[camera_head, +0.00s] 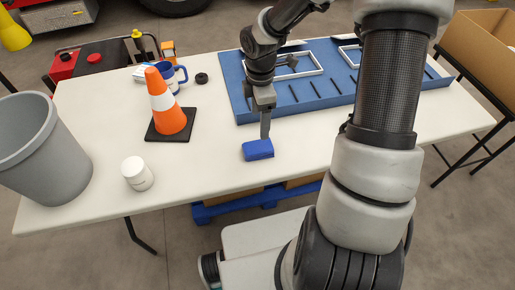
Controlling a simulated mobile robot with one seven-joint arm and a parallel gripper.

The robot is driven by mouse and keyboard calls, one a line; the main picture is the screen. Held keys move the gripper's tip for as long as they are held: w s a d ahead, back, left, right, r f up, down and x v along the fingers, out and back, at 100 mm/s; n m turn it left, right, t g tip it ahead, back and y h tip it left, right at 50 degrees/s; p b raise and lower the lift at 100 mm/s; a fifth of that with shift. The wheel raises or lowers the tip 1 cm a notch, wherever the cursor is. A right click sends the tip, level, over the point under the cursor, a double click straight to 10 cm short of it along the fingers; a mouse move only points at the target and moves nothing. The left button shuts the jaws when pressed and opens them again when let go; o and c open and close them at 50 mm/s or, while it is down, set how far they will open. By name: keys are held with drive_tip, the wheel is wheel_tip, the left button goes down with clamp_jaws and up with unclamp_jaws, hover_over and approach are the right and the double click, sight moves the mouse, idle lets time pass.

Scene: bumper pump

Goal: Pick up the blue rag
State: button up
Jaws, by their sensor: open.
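The blue rag (258,150) lies on the white table (200,185) near its front edge. It looks like a small folded blue block. My gripper (265,132) points down directly above the rag, its fingertips at or just behind the rag's upper edge. It is open, but the finger gap is hard to see from this side. I cannot tell whether the fingers touch the rag.
A grey bin (40,150), white jar (137,174), orange cone (166,105) and blue mug (171,76) stand on the left. A blue tray (310,103) lies behind my gripper. A cardboard box (485,45) is at the right. The table around the rag is clear.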

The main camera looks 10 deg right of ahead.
drive_tip(key=b, duration=0.1)
hover_over(258, 147)
drive_tip(key=f, duration=0.6)
drive_tip(key=shift+w+d+f, duration=0.35)
drive_tip(key=shift+d+f, duration=0.05)
drive_tip(key=f, duration=0.1)
drive_tip(key=f+b, duration=0.1)
drive_tip(key=f, duration=0.2)
drive_tip(key=shift+s+a+f+b, duration=0.3)
drive_tip(key=shift+s+a+b, duration=0.05)
drive_tip(key=shift+a, duration=0.05)
drive_tip(key=shift+f, duration=0.35)
drive_tip(key=c, duration=1.1)
